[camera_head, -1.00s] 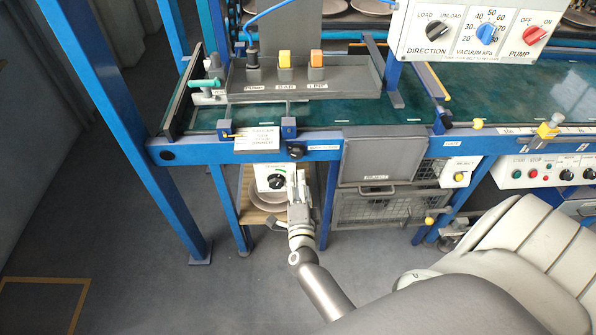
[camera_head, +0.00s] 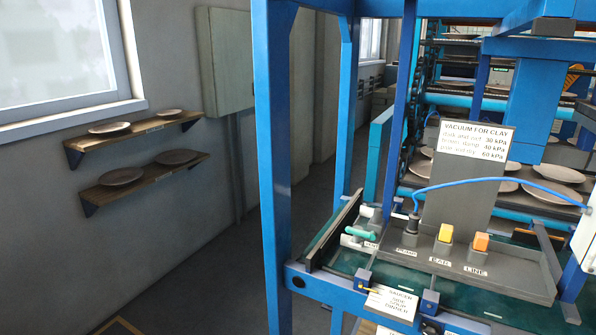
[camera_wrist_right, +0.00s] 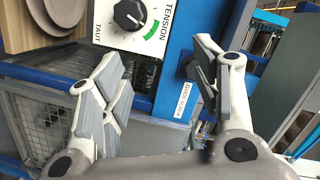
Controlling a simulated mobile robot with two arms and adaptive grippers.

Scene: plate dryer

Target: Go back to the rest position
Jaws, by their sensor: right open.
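My right gripper (camera_wrist_right: 160,75) shows in the right wrist view. Its two fingers stand wide apart with nothing between them. Beyond the fingertips is a white panel marked TENSION and TAUT (camera_wrist_right: 160,25), with a black knob (camera_wrist_right: 130,14) and a green scale. The fingers are apart from the knob, which lies past the left finger's tip near the top edge. My left gripper is in neither current view, and the head view shows neither arm.
A blue frame post (camera_head: 272,160) stands mid-picture beside the green-belted machine (camera_head: 395,277). Wall shelves (camera_head: 140,135) hold plates at the left. In the wrist view, a wire mesh cage (camera_wrist_right: 40,115) is close on the left, and a blue post (camera_wrist_right: 185,40) is ahead.

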